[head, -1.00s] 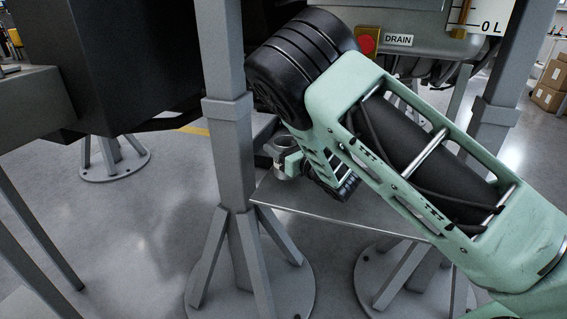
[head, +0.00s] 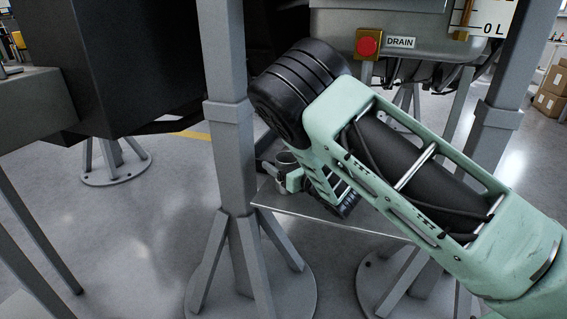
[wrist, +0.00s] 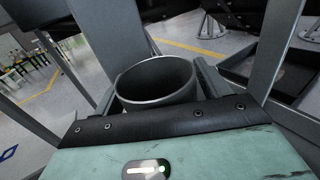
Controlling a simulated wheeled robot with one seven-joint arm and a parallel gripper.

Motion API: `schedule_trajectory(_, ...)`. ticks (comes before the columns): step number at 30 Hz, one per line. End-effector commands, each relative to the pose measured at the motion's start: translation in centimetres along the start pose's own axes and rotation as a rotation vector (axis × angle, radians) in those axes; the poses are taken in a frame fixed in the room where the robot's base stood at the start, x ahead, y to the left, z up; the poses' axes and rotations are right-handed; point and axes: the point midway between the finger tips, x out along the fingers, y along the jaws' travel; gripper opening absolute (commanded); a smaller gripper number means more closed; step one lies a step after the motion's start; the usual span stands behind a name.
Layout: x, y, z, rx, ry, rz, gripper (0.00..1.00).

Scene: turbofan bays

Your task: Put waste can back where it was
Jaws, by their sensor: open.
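The waste can (wrist: 152,84) is a grey open-topped cylinder, seen from above in the wrist view and empty as far as its inside shows. My gripper (wrist: 158,88) is open, with one finger on each side of the can. In the head view my gripper (head: 293,180) is beside the can, its tips partly hidden.
A grey post (head: 233,150) stands just left of the can. Another post (head: 495,130) stands to the right. A red button (head: 368,45) and a DRAIN label (head: 401,42) are on the housing above. Open floor (head: 150,220) lies to the left.

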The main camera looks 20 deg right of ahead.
Motion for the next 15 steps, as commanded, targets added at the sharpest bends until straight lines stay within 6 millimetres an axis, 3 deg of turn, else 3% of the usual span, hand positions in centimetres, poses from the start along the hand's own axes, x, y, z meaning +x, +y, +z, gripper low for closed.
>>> schedule_trajectory(5, -0.4, 0.0, 0.3, 0.0, 0.002, -0.001, 0.75)
schedule_trajectory(15, -7.1, -0.1, 0.2, -0.001, 0.006, -0.003, 0.75)
